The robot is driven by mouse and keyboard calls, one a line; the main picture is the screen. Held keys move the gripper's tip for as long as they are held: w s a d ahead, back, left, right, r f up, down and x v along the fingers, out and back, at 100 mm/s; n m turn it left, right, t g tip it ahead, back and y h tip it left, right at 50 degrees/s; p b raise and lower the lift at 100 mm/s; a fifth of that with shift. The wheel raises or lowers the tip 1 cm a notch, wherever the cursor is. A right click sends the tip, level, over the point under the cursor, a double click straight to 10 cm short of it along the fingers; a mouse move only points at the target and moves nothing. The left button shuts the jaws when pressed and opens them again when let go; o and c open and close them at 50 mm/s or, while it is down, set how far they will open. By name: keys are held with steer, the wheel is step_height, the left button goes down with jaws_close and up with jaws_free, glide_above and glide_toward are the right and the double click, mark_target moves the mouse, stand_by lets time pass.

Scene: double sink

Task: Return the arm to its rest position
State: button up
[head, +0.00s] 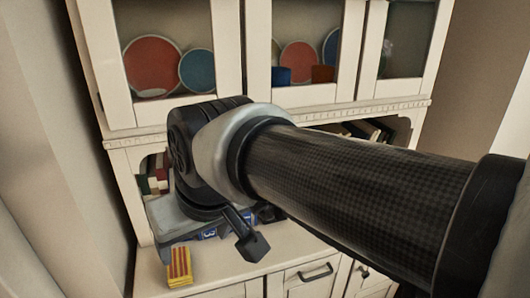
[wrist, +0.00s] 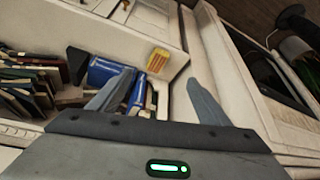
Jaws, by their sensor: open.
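My gripper (wrist: 158,90) is open in the wrist view, with its two grey fingers spread apart and nothing between them. In the head view my arm reaches from the right edge to the cream cabinet (head: 120,120), with the wrist in front of the open shelf. Part of my gripper (head: 246,238) shows below the wrist there, over the cabinet's ledge.
A yellow and red striped box (head: 179,267) lies on the ledge near my gripper; it also shows in the wrist view (wrist: 158,60). Blue books (wrist: 108,73) and a row of dark books (wrist: 28,85) fill the shelf. Plates (head: 153,66) stand behind the upper glass doors.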

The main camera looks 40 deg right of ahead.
steer(key=shift+s+f, duration=0.15)
steer(key=shift+s, duration=0.5)
step_height(320, 180, up, 10)
steer(key=p, duration=1)
steer(key=shift+r, duration=0.2)
